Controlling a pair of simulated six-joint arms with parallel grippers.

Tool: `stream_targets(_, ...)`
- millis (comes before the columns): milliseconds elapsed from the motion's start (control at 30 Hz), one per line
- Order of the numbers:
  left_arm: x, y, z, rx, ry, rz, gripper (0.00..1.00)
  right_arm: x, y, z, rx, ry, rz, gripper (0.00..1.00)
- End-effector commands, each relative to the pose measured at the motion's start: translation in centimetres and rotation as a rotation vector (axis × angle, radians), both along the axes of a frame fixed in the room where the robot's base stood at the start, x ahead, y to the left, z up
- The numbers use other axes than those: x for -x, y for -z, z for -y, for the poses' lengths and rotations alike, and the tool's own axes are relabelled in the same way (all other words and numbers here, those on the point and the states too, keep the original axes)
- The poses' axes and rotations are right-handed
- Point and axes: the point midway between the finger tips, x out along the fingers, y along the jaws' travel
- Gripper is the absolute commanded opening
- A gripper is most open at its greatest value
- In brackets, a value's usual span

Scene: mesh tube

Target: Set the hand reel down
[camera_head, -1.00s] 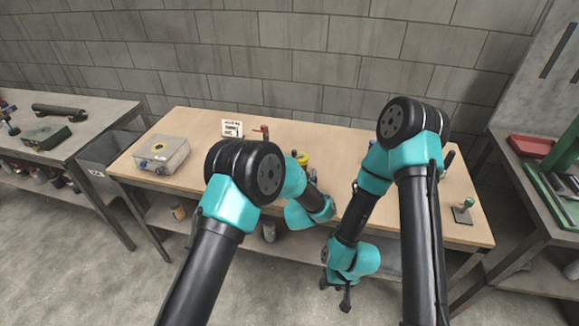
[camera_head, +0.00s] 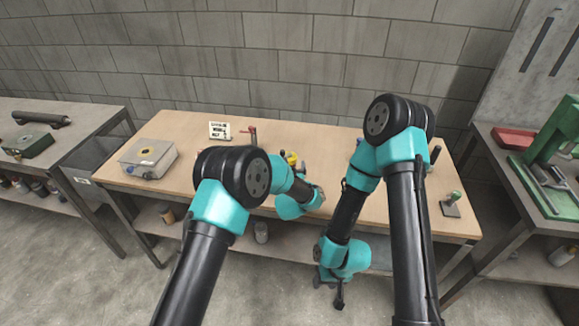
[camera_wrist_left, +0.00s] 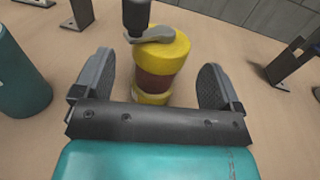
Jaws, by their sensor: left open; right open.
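The hand reel, with yellow ends, a brown-red winding and a dark crank knob on a grey arm, stands upright on the wooden bench in the left wrist view (camera_wrist_left: 165,60). In the head view only a little of its yellow (camera_head: 292,158) shows behind my left arm. My left gripper (camera_wrist_left: 156,80) is open, with one finger on each side of the reel and gaps visible beside it. My right gripper (camera_head: 329,291) is open and empty, low in front of the bench's front edge.
On the bench (camera_head: 180,125) are a grey box (camera_head: 148,158), a small sign (camera_head: 219,131), a red-handled item (camera_head: 249,135) and a green-knobbed stand (camera_head: 452,204). A teal cylinder (camera_wrist_left: 18,75) is left in the wrist view. A green machine (camera_head: 550,150) stands on the right table.

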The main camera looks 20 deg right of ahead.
Motion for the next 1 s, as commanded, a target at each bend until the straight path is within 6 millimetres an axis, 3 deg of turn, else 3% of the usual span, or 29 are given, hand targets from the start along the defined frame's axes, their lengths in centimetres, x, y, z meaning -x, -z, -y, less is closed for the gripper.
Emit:
stream_targets(300, -3.5, 0.1, 0.9, 0.000, -0.001, 0.001, 0.90, 0.0, 0.0, 0.0, 0.000, 0.000, 0.000, 0.46)
stream_targets(833, -3.7, 0.0, 1.0, 0.000, 0.000, 0.000, 0.90, 0.0, 0.0, 0.0, 0.000, 0.000, 0.000, 0.46)
stream_targets(1000, -3.7, 0.0, 1.0, 0.000, 0.000, 0.000, 0.75, 0.0, 0.0, 0.0, 0.000, 0.000, 0.000, 0.46)
